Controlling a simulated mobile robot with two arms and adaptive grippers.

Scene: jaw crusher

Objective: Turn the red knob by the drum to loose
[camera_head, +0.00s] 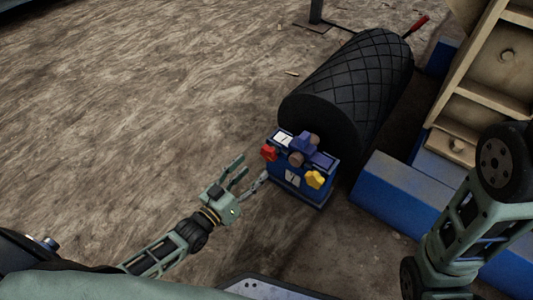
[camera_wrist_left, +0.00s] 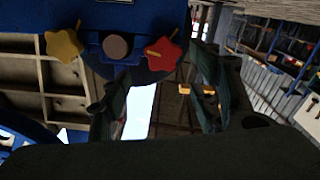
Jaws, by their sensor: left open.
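The red knob (camera_head: 268,152) is on the left side of a small blue control box (camera_head: 318,196) in front of the black drum (camera_head: 352,88). In the left wrist view the star-shaped red knob (camera_wrist_left: 163,53) carries a pale bar mark and sits beyond the fingers, near the gap between them. My left gripper (camera_head: 251,172) is open and empty, just left of and below the red knob, apart from it as far as I can tell. Its dark fingers show in the left wrist view (camera_wrist_left: 165,85). My right gripper is out of view.
A yellow knob (camera_head: 314,179) is on the box's right side, with brown round parts between the knobs. Blue beams (camera_head: 405,192) and a tan ribbed frame (camera_head: 490,75) stand at the right. A red-handled lever (camera_head: 417,26) lies behind the drum. The ground at left is clear.

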